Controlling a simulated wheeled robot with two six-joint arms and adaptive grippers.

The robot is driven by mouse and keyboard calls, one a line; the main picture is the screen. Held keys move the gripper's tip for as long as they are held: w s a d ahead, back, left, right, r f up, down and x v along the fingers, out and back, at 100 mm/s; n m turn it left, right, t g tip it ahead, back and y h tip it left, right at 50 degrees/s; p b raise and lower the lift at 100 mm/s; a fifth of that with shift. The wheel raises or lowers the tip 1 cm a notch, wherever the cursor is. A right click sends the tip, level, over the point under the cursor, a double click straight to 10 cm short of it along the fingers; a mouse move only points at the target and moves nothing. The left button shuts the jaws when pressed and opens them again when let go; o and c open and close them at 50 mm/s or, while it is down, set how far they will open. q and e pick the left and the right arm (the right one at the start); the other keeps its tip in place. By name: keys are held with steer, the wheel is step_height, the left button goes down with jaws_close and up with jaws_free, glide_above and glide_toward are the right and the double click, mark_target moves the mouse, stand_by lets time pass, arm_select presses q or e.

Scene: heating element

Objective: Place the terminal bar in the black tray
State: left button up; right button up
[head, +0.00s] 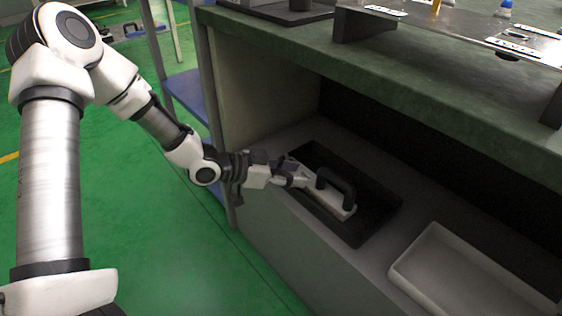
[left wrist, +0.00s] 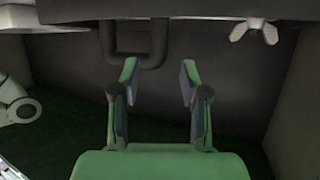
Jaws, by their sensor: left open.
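The terminal bar (head: 330,197) is a pale metal bar with a black U-shaped handle (head: 338,184). It lies in or just over the black tray (head: 378,213) on the shelf under the bench; I cannot tell whether it touches the tray floor. My left gripper (head: 300,180) is open at the left end of the bar, close to the handle. In the left wrist view, the open fingers (left wrist: 158,78) are apart with nothing between them. The handle (left wrist: 152,60) hangs just beyond the fingertips, and a wing nut (left wrist: 256,30) shows to its right. My right gripper is out of view.
A white tray (head: 440,275) stands on the shelf to the right of the black tray. The green bench top (head: 300,40) overhangs the shelf, with a metal plate (head: 460,35) on it. A side wall (head: 262,95) bounds the shelf at left. A blue-shelved rack (head: 187,95) stands behind my arm.

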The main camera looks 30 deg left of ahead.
arm_select(q)
steer(key=s+d+f+n+g+y+p, duration=0.25)
steer(key=s+f+n+g+y, duration=0.3)
steer(key=s+f, duration=1)
steer(key=s+a+f+n+g+y, duration=0.1)
steer(key=s+f+n+g+y, duration=0.2)
steer(key=s+f, duration=0.6)
steer(key=s+g, duration=0.1)
steer(key=s, duration=0.3)
steer(key=shift+s+a+f+g+y+b, duration=0.2)
steer(key=shift+s+f+g+y+b, duration=0.05)
steer(key=shift+f+g+y+b, duration=0.15)
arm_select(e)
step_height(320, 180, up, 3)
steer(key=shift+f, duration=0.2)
arm_select(q)
steer(key=shift+w, duration=0.1)
